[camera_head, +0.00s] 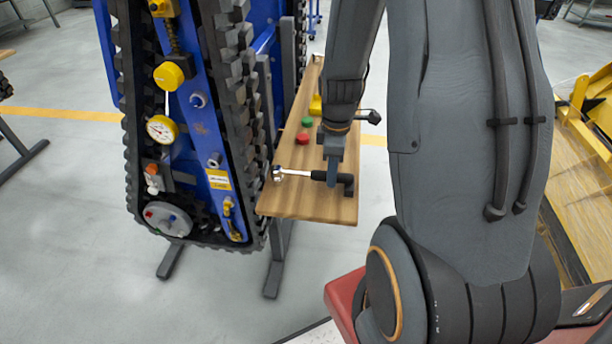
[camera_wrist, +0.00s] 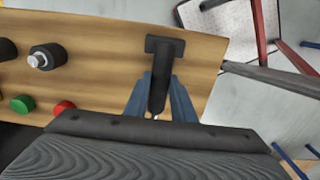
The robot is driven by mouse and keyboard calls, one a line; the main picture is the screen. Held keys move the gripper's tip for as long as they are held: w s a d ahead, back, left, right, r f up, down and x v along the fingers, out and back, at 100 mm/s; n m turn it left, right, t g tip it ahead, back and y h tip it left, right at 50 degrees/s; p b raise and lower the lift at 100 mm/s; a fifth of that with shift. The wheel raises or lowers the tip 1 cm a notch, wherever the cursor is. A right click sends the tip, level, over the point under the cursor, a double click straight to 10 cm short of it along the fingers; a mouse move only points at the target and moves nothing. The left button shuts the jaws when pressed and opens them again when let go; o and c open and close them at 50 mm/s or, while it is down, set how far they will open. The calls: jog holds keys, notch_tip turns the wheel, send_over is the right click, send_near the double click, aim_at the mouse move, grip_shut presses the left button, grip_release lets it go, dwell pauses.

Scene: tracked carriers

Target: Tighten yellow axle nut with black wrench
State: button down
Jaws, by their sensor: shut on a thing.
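The black wrench (camera_head: 318,175) has a black handle, a thin shaft and a silver head pointing left. It is at the near end of a wooden shelf; I cannot tell if it rests there or is lifted. My gripper (camera_head: 333,178) is shut on the handle. In the wrist view the handle's black T-shaped end (camera_wrist: 164,48) shows between my blue fingers (camera_wrist: 158,95), and the silver head is hidden. A round yellow part (camera_head: 168,76) sits high on the blue tracked carrier (camera_head: 205,130); I cannot tell if it is the axle nut.
The wooden shelf (camera_head: 282,206) holds red (camera_head: 303,138), green (camera_head: 307,122) and yellow (camera_head: 316,105) pieces. A black cylinder with a silver top (camera_wrist: 47,58) stands on it. The carrier's track (camera_head: 237,90) is close left of the shelf. Floor is clear in front.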

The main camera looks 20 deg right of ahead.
jog(key=shift+r+p, duration=3.1)
jog(key=shift+r, duration=0.5)
